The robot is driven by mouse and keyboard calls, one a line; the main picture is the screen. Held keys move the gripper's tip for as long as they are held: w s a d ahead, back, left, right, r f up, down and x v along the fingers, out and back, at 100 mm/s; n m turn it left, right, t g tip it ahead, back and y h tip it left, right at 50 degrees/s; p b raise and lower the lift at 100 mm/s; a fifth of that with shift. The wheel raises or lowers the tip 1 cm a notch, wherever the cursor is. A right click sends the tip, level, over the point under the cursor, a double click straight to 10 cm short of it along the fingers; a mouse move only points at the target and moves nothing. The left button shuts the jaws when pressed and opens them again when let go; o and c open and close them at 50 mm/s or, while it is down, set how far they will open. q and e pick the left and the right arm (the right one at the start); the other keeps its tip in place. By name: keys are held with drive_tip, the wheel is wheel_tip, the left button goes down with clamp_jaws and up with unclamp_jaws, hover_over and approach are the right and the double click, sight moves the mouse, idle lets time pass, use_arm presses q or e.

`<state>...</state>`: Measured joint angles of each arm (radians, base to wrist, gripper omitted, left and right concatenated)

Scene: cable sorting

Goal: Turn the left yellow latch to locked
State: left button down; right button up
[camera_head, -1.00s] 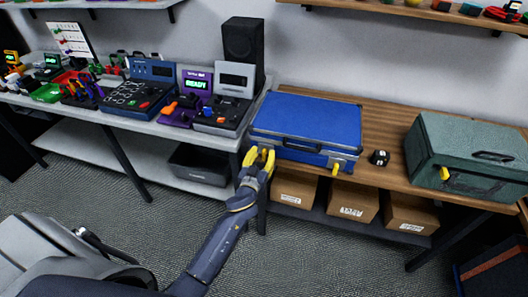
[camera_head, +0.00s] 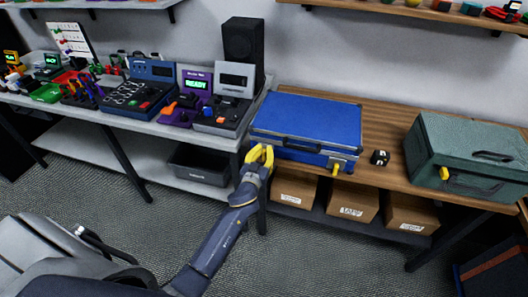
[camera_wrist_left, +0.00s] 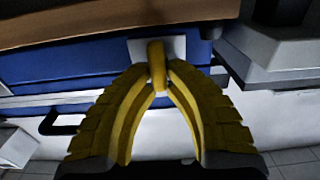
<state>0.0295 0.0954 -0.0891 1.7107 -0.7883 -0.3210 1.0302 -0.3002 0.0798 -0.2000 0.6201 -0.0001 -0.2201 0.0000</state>
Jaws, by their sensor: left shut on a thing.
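The blue case (camera_head: 305,118) lies closed on the wooden bench, with a dark handle on its front. My left gripper (camera_head: 260,155), with yellow fingers, is at the front left corner of the case. In the left wrist view, the fingertips (camera_wrist_left: 160,82) are shut on the left yellow latch (camera_wrist_left: 156,62), which stands out from a pale plate on the case front. In the head view the fingers hide this latch. The right yellow latch (camera_head: 336,169) hangs on its plate at the front right of the case. My right gripper is not in view.
A black-and-white small object (camera_head: 380,157) sits right of the case. A grey-green box (camera_head: 470,150) with a yellow latch stands farther right. Cardboard boxes (camera_head: 352,201) are on the shelf below. A grey bench with devices (camera_head: 220,115) is at the left.

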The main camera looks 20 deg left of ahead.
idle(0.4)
use_arm(q)
drive_tip(key=shift+w+d+f+m, duration=0.1)
drive_tip(key=shift+d+f+m, duration=0.2)
drive_tip(key=shift+m, duration=2.65)
drive_tip(key=shift+d+f+m, duration=0.35)
drive_tip(key=shift+m, duration=2.65)
drive_tip(key=shift+w+d+f+m, duration=0.1)
drive_tip(key=shift+d+f+m, duration=0.2)
drive_tip(key=shift+m, duration=2.65)
drive_tip(key=c, duration=1.4)
unclamp_jaws()
drive_tip(key=shift+s, duration=0.1)
